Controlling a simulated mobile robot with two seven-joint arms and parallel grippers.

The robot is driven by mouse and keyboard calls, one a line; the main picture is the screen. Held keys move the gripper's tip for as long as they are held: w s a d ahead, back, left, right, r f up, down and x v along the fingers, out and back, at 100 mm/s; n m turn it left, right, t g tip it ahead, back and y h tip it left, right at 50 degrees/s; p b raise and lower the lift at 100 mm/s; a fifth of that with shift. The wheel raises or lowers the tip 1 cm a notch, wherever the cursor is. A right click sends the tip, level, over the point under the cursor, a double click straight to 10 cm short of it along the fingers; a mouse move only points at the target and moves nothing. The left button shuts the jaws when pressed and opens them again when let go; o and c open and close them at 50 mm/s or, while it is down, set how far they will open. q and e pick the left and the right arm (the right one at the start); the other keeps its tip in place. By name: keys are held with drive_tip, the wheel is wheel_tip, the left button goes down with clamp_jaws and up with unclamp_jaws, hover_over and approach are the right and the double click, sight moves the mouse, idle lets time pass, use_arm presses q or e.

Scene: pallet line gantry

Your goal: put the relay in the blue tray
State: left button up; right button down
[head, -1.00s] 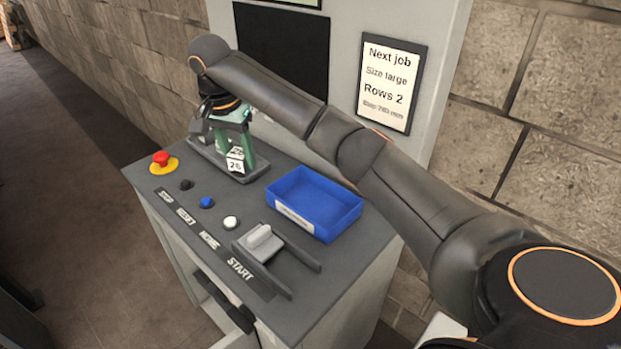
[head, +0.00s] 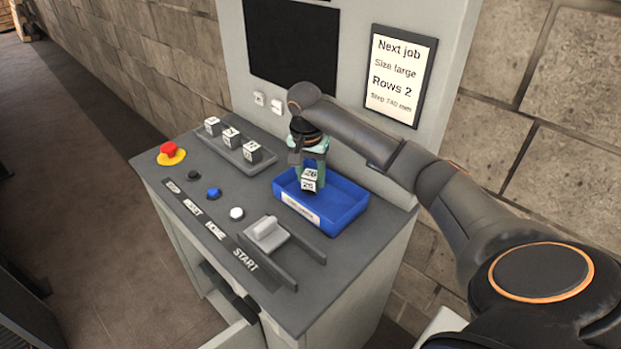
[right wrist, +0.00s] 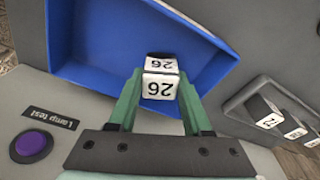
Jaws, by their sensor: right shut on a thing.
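The relay (head: 309,182) is a small white and dark block marked 26. My right gripper (head: 312,172) is shut on it and holds it over the blue tray (head: 345,217). In the right wrist view the relay (right wrist: 160,86) sits between the green fingers of the gripper (right wrist: 160,92), with the blue tray (right wrist: 92,82) behind it. I cannot tell whether the relay touches the tray floor. My left gripper is not in view.
A grey rack (head: 236,156) with 3 similar blocks stands left of the tray. A red stop button (head: 168,149), smaller buttons and a grey switch (head: 265,229) are on the panel. The wall with the screen (head: 291,45) rises behind.

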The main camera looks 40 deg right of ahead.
drive_tip(key=shift+f, duration=0.65)
drive_tip(key=shift+c, duration=1.7)
unclamp_jaws()
drive_tip(key=shift+f, duration=0.1)
wheel_tip(320, 180, up, 12)
drive_tip(key=a, duration=0.1)
drive_tip(key=shift+s+a, duration=0.35)
drive_tip(key=shift+s, duration=0.05)
